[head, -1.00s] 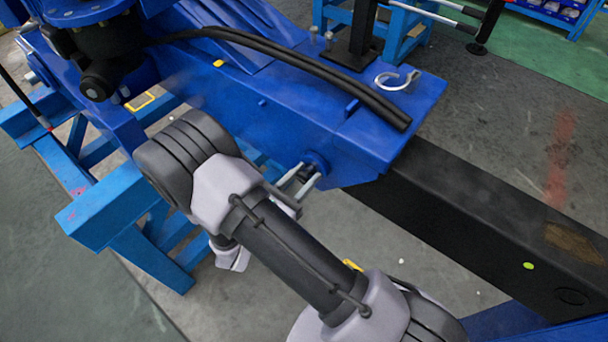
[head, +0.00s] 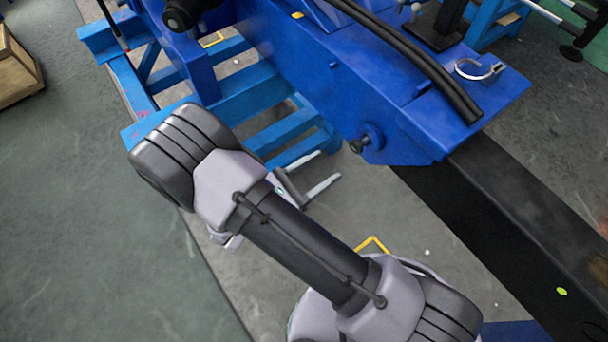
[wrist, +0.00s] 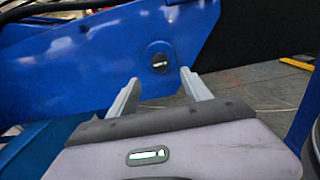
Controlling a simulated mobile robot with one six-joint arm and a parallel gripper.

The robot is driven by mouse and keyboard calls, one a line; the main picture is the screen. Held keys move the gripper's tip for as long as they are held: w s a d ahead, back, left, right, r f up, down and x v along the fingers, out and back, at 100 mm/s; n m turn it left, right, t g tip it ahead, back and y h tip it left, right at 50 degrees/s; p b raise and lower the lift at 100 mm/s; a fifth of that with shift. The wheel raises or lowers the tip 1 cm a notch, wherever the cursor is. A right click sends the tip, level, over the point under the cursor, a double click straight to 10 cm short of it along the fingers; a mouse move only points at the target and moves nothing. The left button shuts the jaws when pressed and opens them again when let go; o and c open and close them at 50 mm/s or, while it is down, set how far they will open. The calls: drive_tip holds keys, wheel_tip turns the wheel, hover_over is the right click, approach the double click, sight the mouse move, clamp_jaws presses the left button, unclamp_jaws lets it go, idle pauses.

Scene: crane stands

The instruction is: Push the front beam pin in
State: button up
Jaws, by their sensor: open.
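The front beam pin (head: 362,142) is a dark, short pin in a round blue boss on the side of the blue crane beam (head: 430,130), near its end. In the wrist view the pin (wrist: 158,62) shows as a dark round end in the blue side plate, beyond the fingertips. My gripper (head: 325,172) is open and empty, with its two pale fingers apart. It is below and to the left of the pin in the head view, with a gap between. In the wrist view my gripper (wrist: 158,83) points towards the plate, the pin lying between the finger directions.
A black beam (head: 510,230) extends from the blue beam to the lower right. Blue stands (head: 250,95) are at the left under the crane. A silver hook (head: 480,69) and black hoses (head: 425,65) lie on top. Grey floor is free at lower left.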

drive_tip(key=v, duration=0.6)
drive_tip(key=shift+d, duration=0.1)
drive_tip(key=s+d+r+m+g+y+b, duration=0.2)
drive_tip(key=s+d+r+m+g+y, duration=0.15)
drive_tip(key=d+m+g, duration=0.35)
drive_tip(key=s+d+r+m+g+y+b, duration=0.2)
drive_tip(key=d+r+m+g+y, duration=0.3)
drive_tip(key=m, duration=0.5)
wheel_tip(320, 180, up, 8)
drive_tip(key=s+a+m+t+y+b, duration=0.1)
drive_tip(key=s+m+t+y+b, duration=0.1)
drive_tip(key=m+t+y, duration=0.5)
drive_tip(key=m+y+b, duration=0.1)
drive_tip(key=m, duration=0.4)
drive_tip(key=shift+s+m+b, duration=0.3)
drive_tip(key=shift+s, duration=0.1)
drive_tip(key=shift+a, duration=0.1)
